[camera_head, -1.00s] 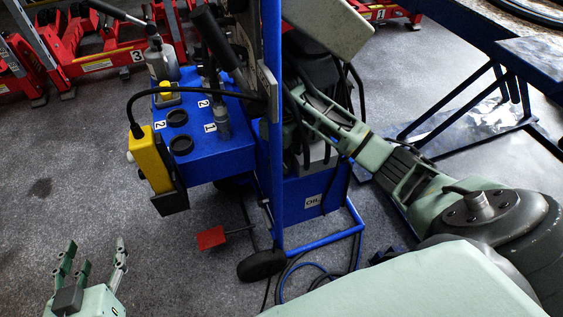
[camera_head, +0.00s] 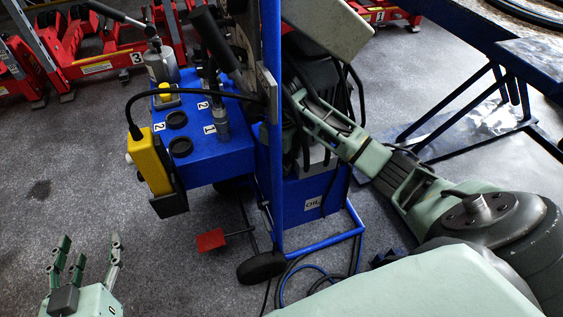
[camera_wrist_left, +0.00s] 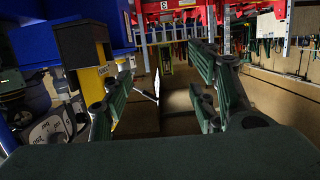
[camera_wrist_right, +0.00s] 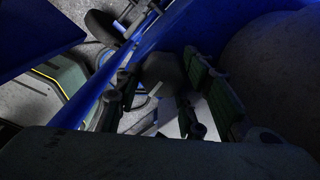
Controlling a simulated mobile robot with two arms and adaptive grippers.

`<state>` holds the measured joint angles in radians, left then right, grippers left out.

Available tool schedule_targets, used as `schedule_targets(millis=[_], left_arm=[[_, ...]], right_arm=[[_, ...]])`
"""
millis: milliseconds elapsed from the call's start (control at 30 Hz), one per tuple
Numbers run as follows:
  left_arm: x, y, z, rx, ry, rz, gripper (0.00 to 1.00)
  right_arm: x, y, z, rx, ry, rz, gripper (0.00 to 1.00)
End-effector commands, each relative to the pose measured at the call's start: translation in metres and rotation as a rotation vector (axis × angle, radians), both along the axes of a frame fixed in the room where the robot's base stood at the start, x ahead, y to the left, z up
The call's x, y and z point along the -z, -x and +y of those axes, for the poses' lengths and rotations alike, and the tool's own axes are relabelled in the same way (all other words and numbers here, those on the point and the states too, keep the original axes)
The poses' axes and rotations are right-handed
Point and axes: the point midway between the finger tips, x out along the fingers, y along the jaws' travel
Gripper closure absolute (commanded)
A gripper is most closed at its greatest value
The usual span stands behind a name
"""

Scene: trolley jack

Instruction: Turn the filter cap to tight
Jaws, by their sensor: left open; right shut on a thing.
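My right arm reaches from the right behind the blue post (camera_head: 271,120) of the machine. Its fingers are largely hidden there by the post and dark hoses. In the right wrist view my right gripper (camera_wrist_right: 162,85) is shut on a dark rounded thing (camera_wrist_right: 160,68) beside a blue surface. This may be the filter cap, but it is too dark to make out a mark or its turn. My left gripper (camera_head: 85,252) is open and empty at the lower left, above the floor. It also shows open in the left wrist view (camera_wrist_left: 163,80).
A blue cabinet (camera_head: 225,160) with numbered sockets and a yellow pendant (camera_head: 150,160) stands left of the post. A red pedal (camera_head: 211,240) and hoses lie low. Red lifts (camera_head: 90,50) stand behind, a blue-framed table (camera_head: 455,110) at right. Floor is clear around my left gripper.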

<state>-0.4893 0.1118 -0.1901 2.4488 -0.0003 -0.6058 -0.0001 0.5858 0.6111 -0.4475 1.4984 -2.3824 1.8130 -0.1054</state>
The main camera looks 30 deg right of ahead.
Motion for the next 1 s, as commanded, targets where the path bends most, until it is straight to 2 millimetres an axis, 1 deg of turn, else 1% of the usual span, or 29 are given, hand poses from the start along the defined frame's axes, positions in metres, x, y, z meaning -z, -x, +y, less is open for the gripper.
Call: schedule_targets(millis=[133, 167, 367, 467, 567, 600, 700, 833, 900, 1000], left_arm=[[0.000, 0.000, 0.000, 0.000, -0.002, 0.009, 0.46], [0.003, 0.002, 0.001, -0.001, -0.006, 0.024, 0.46], [0.037, 0.020, 0.010, -0.013, -0.048, 0.205, 0.46], [0.059, 0.036, 0.018, -0.022, -0.078, 0.335, 0.46], [0.081, 0.059, 0.027, -0.033, -0.112, 0.480, 0.46], [0.089, 0.070, 0.031, -0.037, -0.125, 0.537, 0.46], [0.106, 0.097, 0.040, -0.046, -0.154, 0.676, 0.46], [0.120, 0.132, 0.051, -0.059, -0.188, 0.838, 0.46], [0.126, 0.150, 0.057, -0.065, -0.203, 0.914, 0.46], [0.130, 0.171, 0.063, -0.071, -0.220, 1.003, 0.46]], right_arm=[[0.000, 0.002, 0.003, 0.006, -0.005, 0.006, 0.90], [0.000, 0.002, 0.003, 0.011, -0.005, 0.007, 0.90], [-0.001, 0.002, 0.002, 0.084, -0.005, 0.009, 0.90], [-0.002, 0.002, 0.003, 0.144, -0.005, 0.009, 0.90], [-0.002, 0.001, 0.004, 0.210, -0.007, 0.010, 0.90], [-0.002, 0.001, 0.004, 0.238, -0.007, 0.010, 0.90], [-0.002, 0.001, 0.004, 0.306, -0.006, 0.010, 0.90], [-0.001, 0.001, 0.004, 0.386, -0.006, 0.010, 0.90], [-0.001, 0.000, 0.004, 0.425, -0.007, 0.010, 0.90], [0.000, 0.000, 0.005, 0.469, -0.006, 0.011, 0.90]])
